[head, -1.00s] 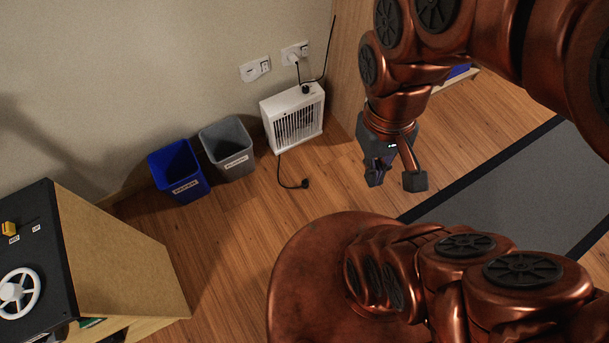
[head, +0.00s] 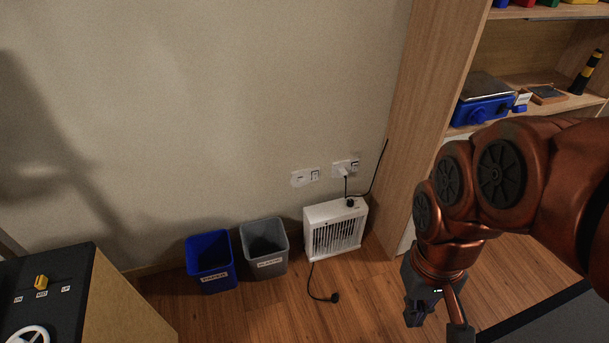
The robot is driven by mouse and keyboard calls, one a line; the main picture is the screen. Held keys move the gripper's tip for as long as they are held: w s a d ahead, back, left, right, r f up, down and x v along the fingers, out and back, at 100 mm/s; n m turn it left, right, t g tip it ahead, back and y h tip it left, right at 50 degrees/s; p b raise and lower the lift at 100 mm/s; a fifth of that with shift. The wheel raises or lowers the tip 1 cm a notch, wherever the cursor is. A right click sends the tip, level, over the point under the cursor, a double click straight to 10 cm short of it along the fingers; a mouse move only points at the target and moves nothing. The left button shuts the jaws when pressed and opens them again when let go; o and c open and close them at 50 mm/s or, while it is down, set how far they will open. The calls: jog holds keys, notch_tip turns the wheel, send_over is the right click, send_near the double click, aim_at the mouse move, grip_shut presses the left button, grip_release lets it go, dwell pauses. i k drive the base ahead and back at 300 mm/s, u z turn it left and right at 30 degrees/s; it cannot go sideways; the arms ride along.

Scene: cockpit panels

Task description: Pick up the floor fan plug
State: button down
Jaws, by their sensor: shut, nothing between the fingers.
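The floor fan plug (head: 334,297) is small and black. It lies on the wooden floor at the end of a black cord that runs down from the white floor fan (head: 335,231). The fan stands against the wall below the sockets. My gripper (head: 438,322) hangs at the lower right, to the right of the plug and apart from it. It is shut and empty, partly cut by the bottom edge of the picture.
A blue bin (head: 210,262) and a grey bin (head: 264,247) stand left of the fan. Wall sockets (head: 345,167) are above it, with another cord plugged in. A wooden shelf unit (head: 425,120) stands at the right. A black-topped console (head: 50,290) is at the lower left.

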aim_at(335, 296)
jog(key=u, duration=0.25)
jog(key=k, duration=0.5)
jog(key=u, duration=1.25)
jog(key=i, duration=0.7)
jog(key=z, duration=0.55)
jog(key=i, duration=0.45)
jog(key=z, duration=0.4)
